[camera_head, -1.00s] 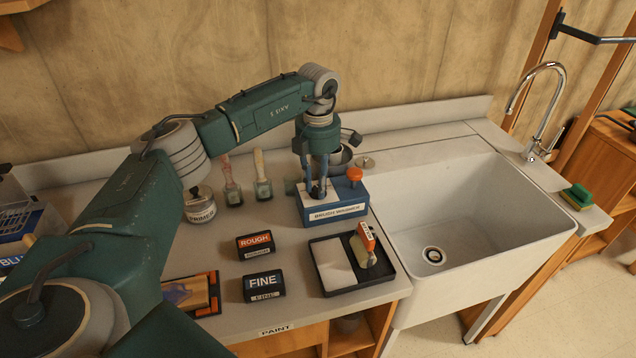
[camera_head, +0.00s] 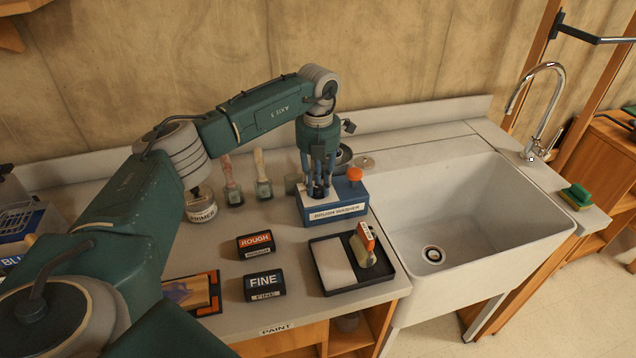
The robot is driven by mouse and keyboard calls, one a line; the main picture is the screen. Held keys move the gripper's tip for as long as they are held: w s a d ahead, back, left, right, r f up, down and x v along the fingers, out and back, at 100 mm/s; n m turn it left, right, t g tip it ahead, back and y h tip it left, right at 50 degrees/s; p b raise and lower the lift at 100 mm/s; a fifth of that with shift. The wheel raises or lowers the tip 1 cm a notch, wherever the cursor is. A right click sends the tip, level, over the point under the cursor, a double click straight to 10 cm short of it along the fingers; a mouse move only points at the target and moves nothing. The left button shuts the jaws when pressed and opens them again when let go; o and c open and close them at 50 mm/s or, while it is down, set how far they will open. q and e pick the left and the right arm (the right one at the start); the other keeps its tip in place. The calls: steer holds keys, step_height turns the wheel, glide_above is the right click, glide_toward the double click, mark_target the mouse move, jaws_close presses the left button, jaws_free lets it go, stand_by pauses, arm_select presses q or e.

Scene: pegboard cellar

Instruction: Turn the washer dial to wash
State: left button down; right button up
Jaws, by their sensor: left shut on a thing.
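The brush washer (camera_head: 338,212) is a blue box with a white "BRUSH WASHER" label, standing on the counter left of the sink. An orange knob (camera_head: 355,174) sits on its top right. My left gripper (camera_head: 319,190) points straight down over the top left of the washer. Its fingers are shut on a small dark part, probably the washer's dial, which they mostly hide. The dial's markings cannot be read. My right gripper is not in view.
Right of the washer is a white sink (camera_head: 470,215) with a chrome tap (camera_head: 543,120). In front stand ROUGH (camera_head: 255,244) and FINE (camera_head: 264,285) blocks and a black tray (camera_head: 328,291). Two brushes (camera_head: 262,180) and a primer tin (camera_head: 201,208) stand to the left.

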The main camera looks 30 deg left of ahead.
mark_target(318, 187)
arm_select(q)
steer(key=shift+w+r, duration=0.1)
steer(key=shift+r, duration=0.05)
stand_by(0.3)
steer(key=c, duration=1.5)
jaws_free()
steer(key=shift+c, duration=0.2)
steer(key=shift+o, duration=0.3)
step_height(318, 187, up, 12)
